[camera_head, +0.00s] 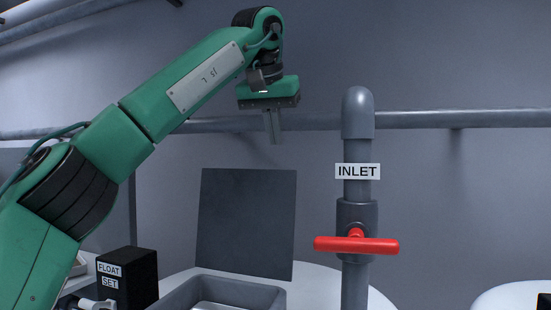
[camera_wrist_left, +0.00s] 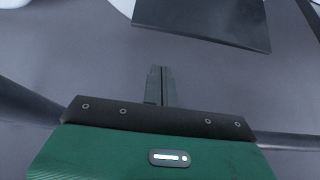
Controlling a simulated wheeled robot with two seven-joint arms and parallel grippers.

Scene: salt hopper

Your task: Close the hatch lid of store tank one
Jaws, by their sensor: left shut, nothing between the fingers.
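The hatch lid (camera_head: 246,225) is a dark square panel standing raised, nearly upright, at the back of the grey hatch frame (camera_head: 262,298) on the white tank top (camera_head: 318,286). In the left wrist view the lid (camera_wrist_left: 215,20) shows as a dark panel at the top. No tank number is readable. My left gripper (camera_head: 274,141) is above the lid's top edge, pointing down, shut and empty, apart from the lid. Its closed fingers (camera_wrist_left: 161,72) also show in the left wrist view. My right gripper is not in view.
A grey inlet pipe (camera_head: 357,150) with a red handle (camera_head: 356,245) stands to the right of the lid. A black box marked FLOAT SET (camera_head: 128,278) is at lower left. A horizontal pipe (camera_head: 440,119) runs along the wall behind. Another white rounded top (camera_head: 508,298) is at lower right.

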